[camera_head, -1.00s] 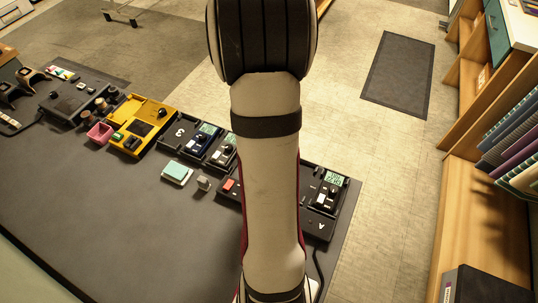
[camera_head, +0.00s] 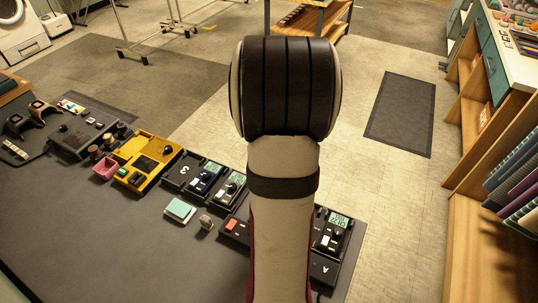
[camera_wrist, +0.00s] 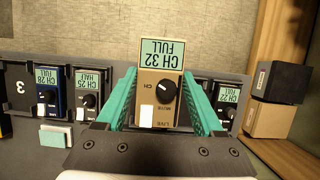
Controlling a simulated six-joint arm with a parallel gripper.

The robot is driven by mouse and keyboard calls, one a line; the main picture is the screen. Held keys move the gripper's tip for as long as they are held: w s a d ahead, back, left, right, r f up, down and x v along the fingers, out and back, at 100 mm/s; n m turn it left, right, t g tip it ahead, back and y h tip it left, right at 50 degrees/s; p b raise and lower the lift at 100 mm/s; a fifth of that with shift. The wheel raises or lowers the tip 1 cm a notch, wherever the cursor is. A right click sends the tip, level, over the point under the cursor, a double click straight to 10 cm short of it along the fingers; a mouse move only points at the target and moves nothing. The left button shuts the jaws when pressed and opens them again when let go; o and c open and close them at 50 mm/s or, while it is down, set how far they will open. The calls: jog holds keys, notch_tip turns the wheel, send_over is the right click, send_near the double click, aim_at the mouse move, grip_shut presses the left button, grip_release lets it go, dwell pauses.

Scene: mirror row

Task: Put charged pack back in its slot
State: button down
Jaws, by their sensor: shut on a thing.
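In the wrist view my gripper (camera_wrist: 162,100) has teal fingers shut on the sides of a tan pack (camera_wrist: 155,82). The pack has a black knob, a white switch and a green display reading "CH 32 FULL". It is held over the dark rack (camera_wrist: 16,88). A blue pack (camera_wrist: 47,96) reading "CH 28 FULL" and a black pack (camera_wrist: 88,92) reading "CH 25 HALF" sit in the rack to the left. Another black pack (camera_wrist: 227,105) sits to the right, its display partly hard to read. The slot below the held pack is hidden. In the head view my arm hides the gripper.
On the dark table (camera_head: 100,235) are a yellow device (camera_head: 140,180), a pink box (camera_head: 105,168), a mint block (camera_head: 180,210) and a small grey item (camera_head: 206,222). Boxes (camera_wrist: 275,85) stand on the right in the wrist view. The table's front left is clear.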

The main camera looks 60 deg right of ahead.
jog(key=w+f, duration=0.1)
jog(key=w, duration=0.7)
jog(key=w+a, duration=0.1)
jog(key=w, duration=0.8)
jog(key=w+f, duration=0.1)
jog(key=w, duration=0.8)
jog(key=shift+a+f, duration=0.35)
jog(key=shift+a, duration=0.05)
jog(key=shift+w+a+f, duration=0.7)
jog(key=shift+w+f, duration=0.35)
jog(key=shift+w, duration=0.05)
jog(key=shift+w+a+f, duration=0.75)
jog(key=shift+w+f, duration=0.25)
jog(key=shift+w, duration=0.05)
jog(key=shift+w+a+f, duration=0.7)
jog(key=shift+w+f, duration=0.35)
jog(key=shift+w, duration=0.05)
jog(key=shift+f, duration=1.1)
grip_release()
jog(key=v, duration=1.5)
jog(key=shift+a+r, duration=0.3)
jog(key=shift+a, duration=0.05)
